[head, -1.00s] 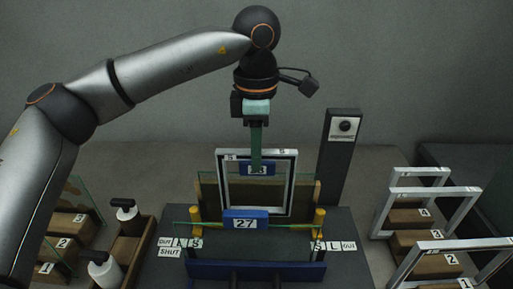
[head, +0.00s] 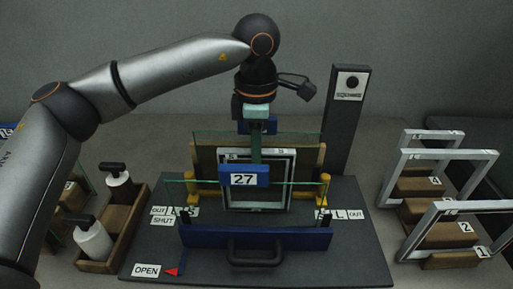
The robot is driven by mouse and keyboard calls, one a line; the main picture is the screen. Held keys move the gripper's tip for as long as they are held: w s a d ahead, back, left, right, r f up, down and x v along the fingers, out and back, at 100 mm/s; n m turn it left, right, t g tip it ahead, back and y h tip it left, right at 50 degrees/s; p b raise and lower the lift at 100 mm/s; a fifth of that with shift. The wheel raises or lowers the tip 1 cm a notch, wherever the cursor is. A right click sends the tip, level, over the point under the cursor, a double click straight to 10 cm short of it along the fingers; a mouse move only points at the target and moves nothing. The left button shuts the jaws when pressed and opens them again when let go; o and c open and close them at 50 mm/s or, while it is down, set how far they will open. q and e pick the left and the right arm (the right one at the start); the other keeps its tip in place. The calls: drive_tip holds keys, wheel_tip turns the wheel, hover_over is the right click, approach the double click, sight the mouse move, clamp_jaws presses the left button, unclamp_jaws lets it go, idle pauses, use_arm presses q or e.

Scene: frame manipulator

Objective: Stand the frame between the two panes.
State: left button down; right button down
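The silver frame (head: 289,183) with small labels on its top bar is upright in the middle of the stand, its lower part behind the front pane. My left gripper (head: 256,158) reaches down from above, shut on the middle of the frame's top bar. The front pane (head: 205,184) carries a blue tag "27" (head: 243,180), which hides part of the frame. The back pane (head: 213,138) rises behind the frame, with a blue tag partly hidden by my gripper. I cannot tell whether the frame's bottom touches the stand. My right gripper is not in view.
A blue bar with a dark handle (head: 256,254) crosses the stand's front. An "OPEN" label with a red pointer (head: 172,271) lies at front left. Pump bottles (head: 93,240) stand in a tray at left. Numbered spare frames (head: 455,155) stand at right. A dark post (head: 345,120) rises behind.

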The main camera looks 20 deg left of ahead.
use_arm(q)
drive_tip(key=shift+f, duration=0.5)
idle(0.4)
drive_tip(key=c, duration=0.7)
unclamp_jaws()
drive_tip(key=shift+c, duration=0.2)
drive_tip(key=shift+r, duration=0.15)
wheel_tip(320, 180, up, 12)
drive_tip(key=shift+p, duration=0.4)
